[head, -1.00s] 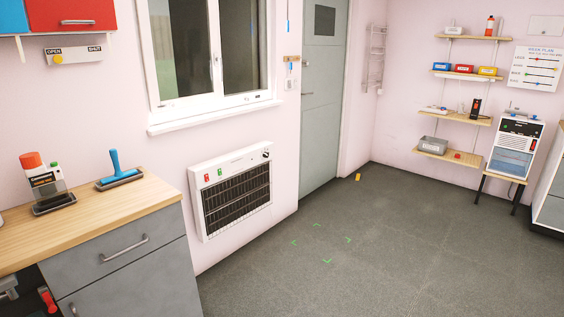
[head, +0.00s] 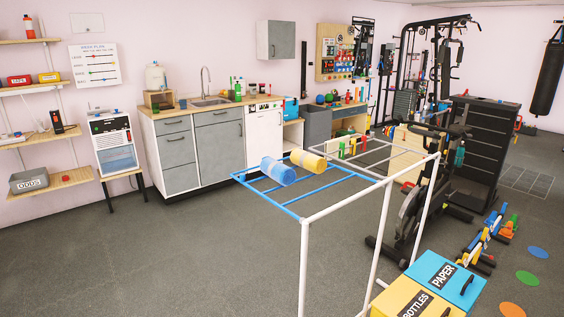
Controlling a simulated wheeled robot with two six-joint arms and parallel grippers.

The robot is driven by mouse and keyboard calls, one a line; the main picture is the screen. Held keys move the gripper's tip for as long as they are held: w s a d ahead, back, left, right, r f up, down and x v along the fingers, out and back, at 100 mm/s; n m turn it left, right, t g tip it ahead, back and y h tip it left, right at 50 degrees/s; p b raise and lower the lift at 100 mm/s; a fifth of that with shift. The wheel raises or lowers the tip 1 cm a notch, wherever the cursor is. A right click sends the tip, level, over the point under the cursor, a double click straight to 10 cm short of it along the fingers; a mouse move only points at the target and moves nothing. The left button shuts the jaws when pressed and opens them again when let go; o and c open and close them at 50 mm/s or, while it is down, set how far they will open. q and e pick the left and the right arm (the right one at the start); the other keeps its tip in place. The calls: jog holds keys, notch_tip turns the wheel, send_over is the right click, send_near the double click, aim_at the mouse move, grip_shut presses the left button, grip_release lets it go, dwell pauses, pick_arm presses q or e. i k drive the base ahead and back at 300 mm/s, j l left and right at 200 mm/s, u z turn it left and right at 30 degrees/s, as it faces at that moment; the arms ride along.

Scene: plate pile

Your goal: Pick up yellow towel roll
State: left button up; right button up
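The yellow towel roll (head: 308,160) lies on its side on top of a frame rack with white posts (head: 377,203) and blue and white bars. A blue towel roll (head: 278,172) lies on the rack's blue bars (head: 310,192), just left of and nearer than the yellow one. The two rolls look very close together; I cannot tell if they touch. Neither of my grippers shows in the head view.
Blue "PAPER" (head: 447,277) and yellow "BOTTLES" (head: 410,300) bins stand at the rack's near right. An exercise bike (head: 425,215) stands behind the rack's right side. A grey counter (head: 218,152) lines the back wall. The floor left of the rack is clear.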

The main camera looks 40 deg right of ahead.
aim_at(314, 163)
jog(key=i+j+z, duration=0.1)
jog(key=i+z, duration=0.15)
jog(key=z, duration=0.2)
jog(key=i+j+z, duration=0.1)
jog(key=z, duration=0.35)
jog(key=i+j+z, duration=0.25)
jog(key=z, duration=0.2)
jog(key=i+j+z, duration=0.15)
jog(key=j+z, duration=0.15)
jog(key=z, duration=0.15)
jog(key=i+j+z, duration=0.1)
jog(key=j+z, duration=0.35)
jog(key=l, duration=0.15)
